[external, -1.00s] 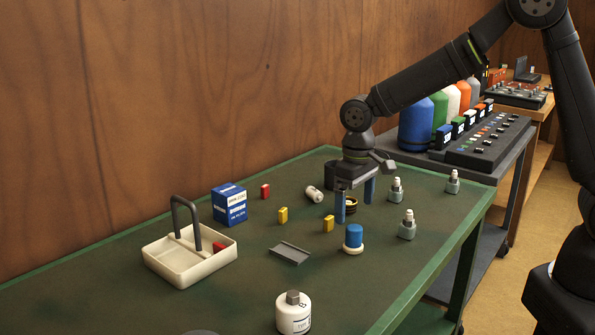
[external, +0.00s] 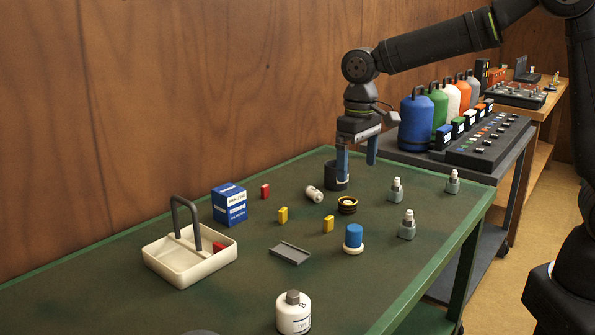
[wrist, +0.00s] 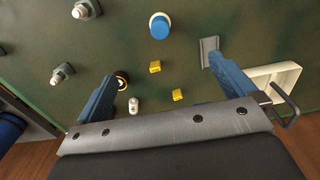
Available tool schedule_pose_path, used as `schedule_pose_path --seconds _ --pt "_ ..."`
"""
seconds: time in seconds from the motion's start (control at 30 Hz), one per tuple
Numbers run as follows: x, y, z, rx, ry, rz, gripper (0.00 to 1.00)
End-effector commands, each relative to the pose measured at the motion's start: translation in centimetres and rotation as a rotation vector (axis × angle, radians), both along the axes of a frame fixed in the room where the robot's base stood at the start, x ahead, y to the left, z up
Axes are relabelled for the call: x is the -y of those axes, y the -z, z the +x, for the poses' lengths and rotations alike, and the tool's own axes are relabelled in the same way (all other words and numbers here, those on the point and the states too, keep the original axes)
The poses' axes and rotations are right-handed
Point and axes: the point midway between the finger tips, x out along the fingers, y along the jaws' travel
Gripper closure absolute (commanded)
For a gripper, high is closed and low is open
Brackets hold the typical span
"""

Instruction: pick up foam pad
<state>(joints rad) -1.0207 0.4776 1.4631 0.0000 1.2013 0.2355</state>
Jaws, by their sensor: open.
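My gripper (external: 357,172) is open and empty, raised above the far part of the green table (external: 120,275). In the external view its blue fingers overlap the black cup (external: 334,182). No thing is plainly a foam pad; I cannot tell which it is. Small yellow blocks lie mid-table, one further left (external: 283,214) and one further right (external: 328,224). In the wrist view they lie below, between the fingers (wrist: 163,66). A red block (external: 265,191) lies near the blue box (external: 229,204), and another red piece (external: 219,246) is in the white tray (external: 190,277).
Near the gripper stand a black-and-gold ring (external: 347,206), a white cylinder (external: 314,194) and several grey-based plugs (external: 407,226). A blue-topped cylinder (external: 353,236), a grey channel plate (external: 290,254) and a white bottle (external: 293,314) stand nearer. The tray's handle rises high.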

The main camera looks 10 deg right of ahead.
Motion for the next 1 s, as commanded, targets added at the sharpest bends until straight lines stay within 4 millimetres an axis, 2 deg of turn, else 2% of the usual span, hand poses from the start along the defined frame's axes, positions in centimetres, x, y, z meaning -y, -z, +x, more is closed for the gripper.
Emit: schedule_pose_path --seconds 0.4,0.6,1.0 --pt "0.00 0.03 0.00 0.000 0.000 0.000 0.00" --pt "-0.01 0.04 0.01 0.000 0.000 0.000 0.39" --pt "0.51 0.22 0.03 -0.011 -0.055 0.028 0.39"
